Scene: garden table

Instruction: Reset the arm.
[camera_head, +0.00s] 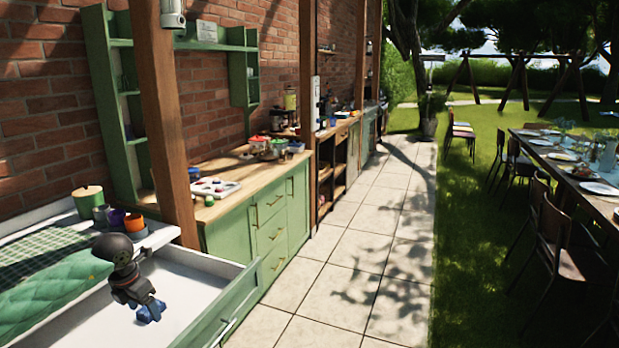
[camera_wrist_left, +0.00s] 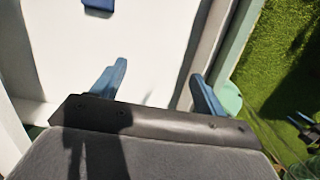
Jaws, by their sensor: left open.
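My left arm comes in over an open white drawer (camera_head: 195,283) at the lower left in the head view. Its gripper (camera_head: 149,308) hangs over the drawer with blue fingers. In the left wrist view the gripper (camera_wrist_left: 160,80) has its two blue fingers spread apart, with nothing between them. A small dark blue object (camera_wrist_left: 98,5) lies on the white surface, cut off by the top edge and clear of the fingers.
The green drawer front (camera_head: 232,310) stands out over the tiled path (camera_head: 345,285). A green quilted cloth (camera_head: 40,290) and several pots, including an orange one (camera_head: 134,222), are beside the arm. A wooden post (camera_head: 165,130) rises behind. The path is clear.

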